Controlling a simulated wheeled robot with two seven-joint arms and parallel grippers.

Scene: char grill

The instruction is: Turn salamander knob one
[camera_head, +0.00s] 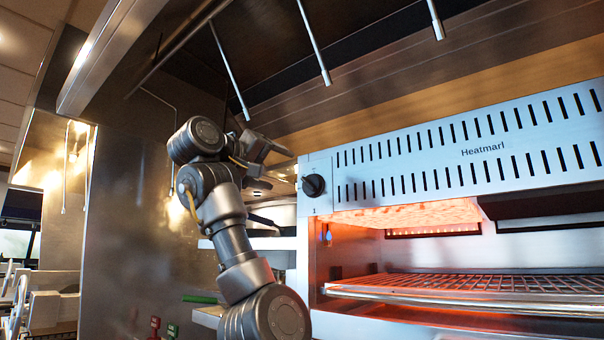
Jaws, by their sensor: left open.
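The salamander (480,150) is a steel unit marked "Heatmarl" at the right, with a glowing orange heating area inside. Its black round knob (314,185) sits at the left end of the slotted front panel, with a small mark like a "1" below it. My left arm rises in front of the steel wall, and my left gripper (268,165) is open just left of the knob, apart from it in the picture. The gap in depth is hard to judge. Part of the gripper is hidden behind my own wrist. My right gripper is not in view.
A wire rack (470,284) lies inside the salamander's lower opening. Shelves with pans (272,214) stand behind my left arm. A steel wall (130,200) is at the left. Metal rods (314,42) hang from the hood above.

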